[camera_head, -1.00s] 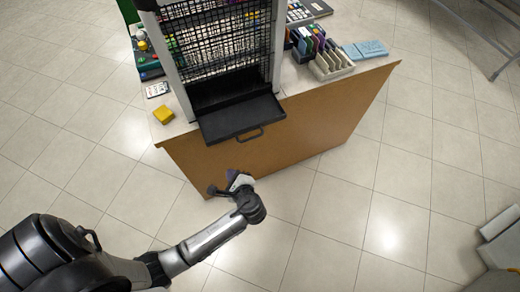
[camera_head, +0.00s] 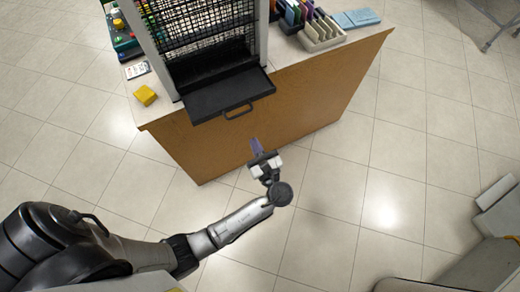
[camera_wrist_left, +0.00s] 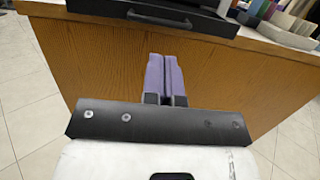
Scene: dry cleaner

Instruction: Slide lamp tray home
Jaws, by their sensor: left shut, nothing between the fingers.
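The black lamp tray (camera_head: 227,93) sticks out from the bottom of a black mesh rack on the counter, with a bar handle (camera_head: 238,112) on its front. The tray's front and handle also show at the top of the left wrist view (camera_wrist_left: 160,16). My left gripper (camera_head: 255,146) is below and in front of the tray, apart from it, before the wooden counter front. Its purple fingers (camera_wrist_left: 164,77) are together with nothing between them. My right gripper is not in view.
The wooden counter (camera_head: 290,118) carries the mesh rack (camera_head: 207,35), a yellow block (camera_head: 145,95), a card holder (camera_head: 321,33) and blue packs (camera_head: 357,18). Tiled floor (camera_head: 330,190) in front of the counter is clear. A grey object stands at the right edge.

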